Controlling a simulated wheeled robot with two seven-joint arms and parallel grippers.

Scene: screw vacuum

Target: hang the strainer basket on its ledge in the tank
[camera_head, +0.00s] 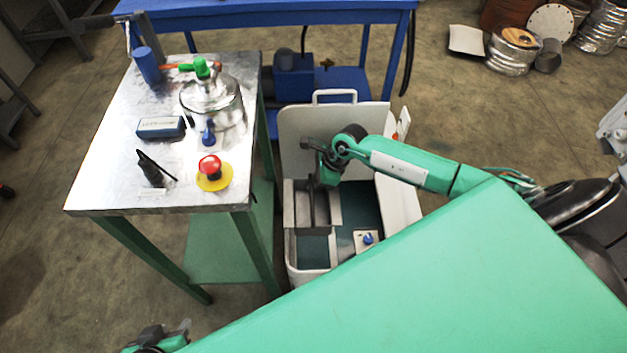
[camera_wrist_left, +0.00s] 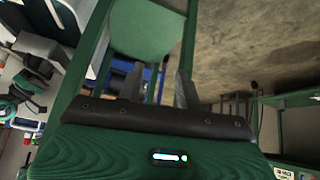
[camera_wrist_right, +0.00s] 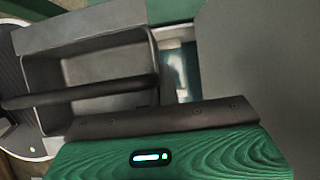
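The white tank (camera_head: 405,205) stands open beside the metal table, its lid panel (camera_head: 300,125) upright at the back. The grey strainer basket (camera_head: 330,208) is in the tank's left part; the right wrist view also shows the basket (camera_wrist_right: 105,68) with a dark bar across its opening. I cannot tell whether it rests on the ledge. My right gripper (camera_head: 319,172) is over the basket, close to the bar; its fingers cannot be made out, so its grip is unclear. My left gripper (camera_head: 182,332) is low at the front left, away from the tank; its fingers (camera_wrist_left: 159,84) are apart and empty.
The metal table (camera_head: 110,185) left of the tank holds a metal pot (camera_head: 212,105), a red stop button (camera_head: 210,167), a blue meter (camera_head: 160,127) and a blue cylinder (camera_head: 147,65). A blue bench (camera_head: 280,14) stands behind. A small plate with a blue knob (camera_head: 368,238) is in the tank.

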